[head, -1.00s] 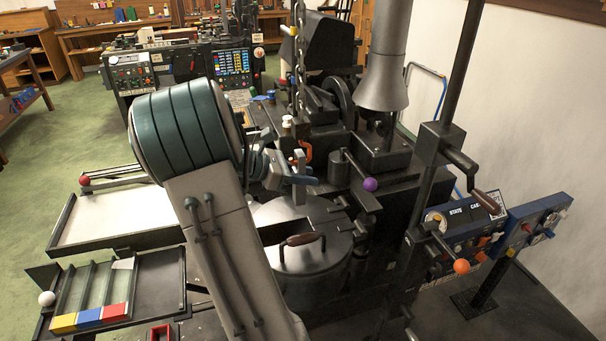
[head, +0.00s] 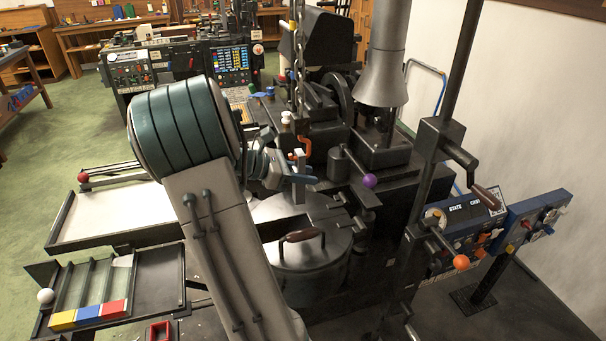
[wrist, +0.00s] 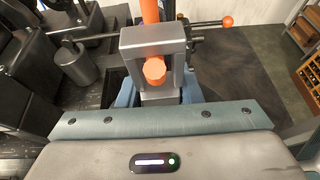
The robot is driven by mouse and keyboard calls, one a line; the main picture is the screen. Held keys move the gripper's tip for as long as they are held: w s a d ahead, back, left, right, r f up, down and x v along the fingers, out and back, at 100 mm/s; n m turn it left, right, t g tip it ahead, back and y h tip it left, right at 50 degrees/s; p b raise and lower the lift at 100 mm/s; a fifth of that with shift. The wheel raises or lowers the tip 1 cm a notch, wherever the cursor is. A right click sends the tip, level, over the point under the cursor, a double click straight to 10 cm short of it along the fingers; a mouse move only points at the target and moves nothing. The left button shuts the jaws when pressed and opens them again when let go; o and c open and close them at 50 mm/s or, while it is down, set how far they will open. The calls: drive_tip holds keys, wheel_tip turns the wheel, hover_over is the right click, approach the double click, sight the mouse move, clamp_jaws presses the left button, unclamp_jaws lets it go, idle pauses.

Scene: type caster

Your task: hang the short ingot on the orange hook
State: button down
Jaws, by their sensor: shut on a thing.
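The short ingot (wrist: 178,50) is a grey metal block with a square opening through its upper part. It stands upright in my gripper (wrist: 158,92), whose blue fingers are shut on its lower part. The orange hook (wrist: 154,71) shows its rounded tip inside the opening, and its shank rises behind the ingot's top bar, so it appears to pass through. I cannot tell whether hook and bar touch. In the head view, the ingot (head: 299,158) stands above my gripper (head: 299,180), with the orange hook (head: 306,145) right beside it. My arm hides part of this area.
A round lidded pot (head: 305,258) with a brown handle is below my gripper. A purple-knobbed lever (head: 369,180) and an orange-knobbed lever (head: 461,262) stand to the right. A hanging chain (head: 299,45) and dark machine parts are behind.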

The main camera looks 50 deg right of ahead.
drive_tip(key=shift+a+f, duration=0.1)
drive_tip(key=shift+f, duration=0.2)
idle(0.9)
drive_tip(key=shift+c, duration=0.3)
unclamp_jaws()
drive_tip(key=shift+r, duration=0.1)
drive_tip(key=b+v, duration=0.1)
drive_tip(key=v, duration=1.2)
drive_tip(key=shift+w+a+r+b, duration=0.15)
drive_tip(key=shift+w+a+b, duration=0.1)
drive_tip(key=shift+w+b, duration=0.1)
drive_tip(key=shift+s, duration=0.1)
drive_tip(key=s+a+f+m+t+y, duration=0.2)
drive_tip(key=s+a+m+t+y, duration=0.3)
drive_tip(key=a, duration=0.8)
drive_tip(key=s+a+f+m+t+y, duration=0.3)
drive_tip(key=s+a+m+t+y, duration=0.2)
drive_tip(key=s+a, duration=0.4)
drive_tip(key=a+m+y, duration=0.1)
drive_tip(key=a, duration=0.3)
drive_tip(key=shift+s+t, duration=0.35)
drive_tip(key=shift+t, duration=0.05)
